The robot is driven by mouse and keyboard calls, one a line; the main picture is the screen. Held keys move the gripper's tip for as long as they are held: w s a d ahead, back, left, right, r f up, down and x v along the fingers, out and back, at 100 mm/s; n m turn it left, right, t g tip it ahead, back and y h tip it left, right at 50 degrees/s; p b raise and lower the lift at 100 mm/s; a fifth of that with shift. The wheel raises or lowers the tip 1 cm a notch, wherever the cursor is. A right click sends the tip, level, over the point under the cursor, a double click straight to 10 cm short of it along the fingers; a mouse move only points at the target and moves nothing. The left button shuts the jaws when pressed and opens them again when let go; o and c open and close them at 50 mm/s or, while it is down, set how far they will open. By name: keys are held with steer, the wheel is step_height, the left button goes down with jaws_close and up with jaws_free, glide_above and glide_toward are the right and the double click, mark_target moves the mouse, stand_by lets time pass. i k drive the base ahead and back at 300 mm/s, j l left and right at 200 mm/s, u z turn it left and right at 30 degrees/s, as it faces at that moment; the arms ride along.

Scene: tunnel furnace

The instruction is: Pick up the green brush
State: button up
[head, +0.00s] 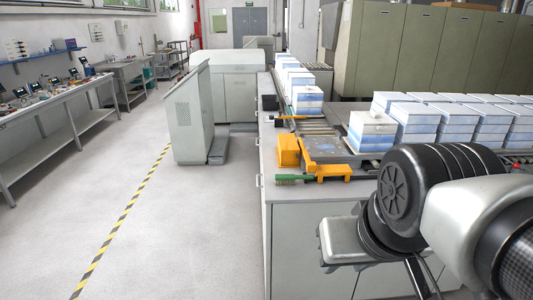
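The green brush (289,178) is small in the head view. It lies at the near left corner of the grey cabinet's top, just left of an orange bracket, with brownish bristles along its lower side. My gripper (343,242) shows at the lower right as a pale metal body at the end of my arm, in front of the cabinet. In the picture it is below and to the right of the brush, apart from it. Its fingers cannot be made out, and nothing is seen held.
Orange brackets (334,172) and an orange block (288,151) sit beside the brush on the cabinet (309,219). Stacked white and blue boxes (371,131) stand behind on the conveyor line. The floor left of the cabinet is clear, with a yellow-black stripe (127,209).

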mark_target(285, 179)
steer(key=i+j+z, duration=0.1)
steer(key=i+j, duration=0.2)
steer(key=i, duration=0.35)
steer(key=i+j+z, duration=0.15)
steer(key=i+j, duration=0.2)
steer(key=i, duration=0.3)
steer(key=i+j+z, duration=0.1)
steer(key=i+j, duration=0.35)
steer(key=i, duration=0.15)
